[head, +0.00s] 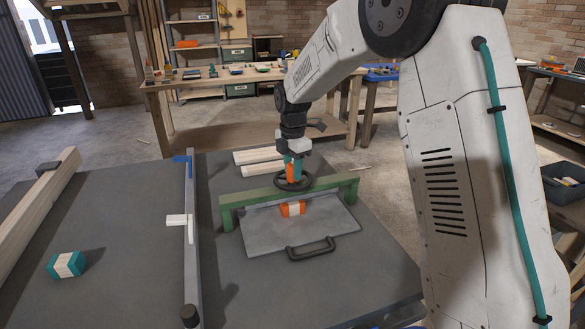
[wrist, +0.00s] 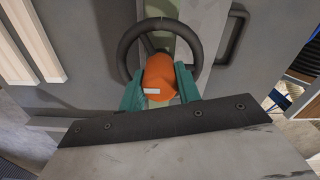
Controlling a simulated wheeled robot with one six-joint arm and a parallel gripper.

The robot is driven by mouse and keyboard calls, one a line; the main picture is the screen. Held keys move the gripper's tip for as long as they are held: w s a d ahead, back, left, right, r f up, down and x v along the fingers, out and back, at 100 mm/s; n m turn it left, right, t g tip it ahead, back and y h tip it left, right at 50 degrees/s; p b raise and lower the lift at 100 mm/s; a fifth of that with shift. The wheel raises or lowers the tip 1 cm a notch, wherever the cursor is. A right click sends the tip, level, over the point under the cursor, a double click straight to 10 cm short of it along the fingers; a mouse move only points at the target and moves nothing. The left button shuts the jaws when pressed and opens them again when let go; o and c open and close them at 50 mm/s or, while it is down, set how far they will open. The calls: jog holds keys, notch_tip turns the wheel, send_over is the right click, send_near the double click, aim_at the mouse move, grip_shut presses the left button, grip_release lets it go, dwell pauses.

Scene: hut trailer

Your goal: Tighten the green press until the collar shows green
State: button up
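The green press (head: 237,198) is a green bridge frame over a grey plate (head: 262,240) with a black handle. A black handwheel (head: 310,182) sits on top of its beam and also shows in the wrist view (wrist: 125,50). An orange hub (wrist: 160,72) with a small white patch rises at the wheel's centre. My gripper (head: 294,165) points down from above, its teal fingers on both sides of the hub and seemingly touching it. An orange and white block (head: 293,208) sits on the plate under the beam. I see no green on a collar; the hub looks orange.
A teal and white block (head: 66,264) lies on the bench at the left. A metal rail (head: 191,255) with a white slider (head: 178,221) runs left of the press. Pale wood strips (head: 262,156) lie behind it. A long timber (head: 35,215) lies far left.

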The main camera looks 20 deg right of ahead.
jog(key=shift+m, duration=0.4)
